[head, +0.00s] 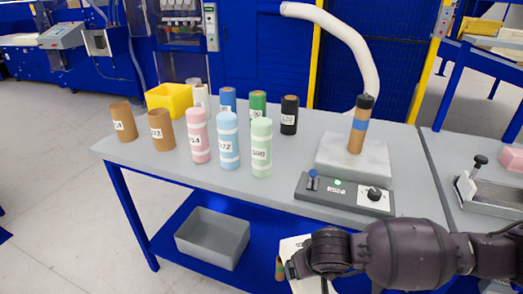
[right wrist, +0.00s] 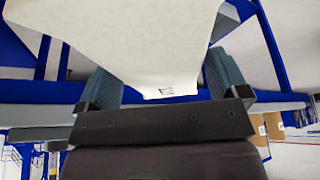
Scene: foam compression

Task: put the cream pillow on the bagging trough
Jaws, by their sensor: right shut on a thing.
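The cream pillow (right wrist: 125,40) is a pale, flat-looking piece with a small dark printed label, between the two fingers of my right gripper (right wrist: 163,88) in the right wrist view. In the head view, a pale edge of the pillow (head: 291,247) shows beside my right gripper (head: 303,266), in front of the table and low; the arm hides much of it. A shiny metal trough (head: 488,196) at the right edge, on the second table, looks like the bagging trough; a pink block lies at its far end. My left gripper is not in view.
The grey table (head: 270,187) holds several labelled rolls, a yellow bin (head: 170,99) and a press plate (head: 352,165) with a brown roll under a white hose. A control box (head: 345,194) sits at the front edge. A grey bin (head: 213,238) stands on the blue lower shelf.

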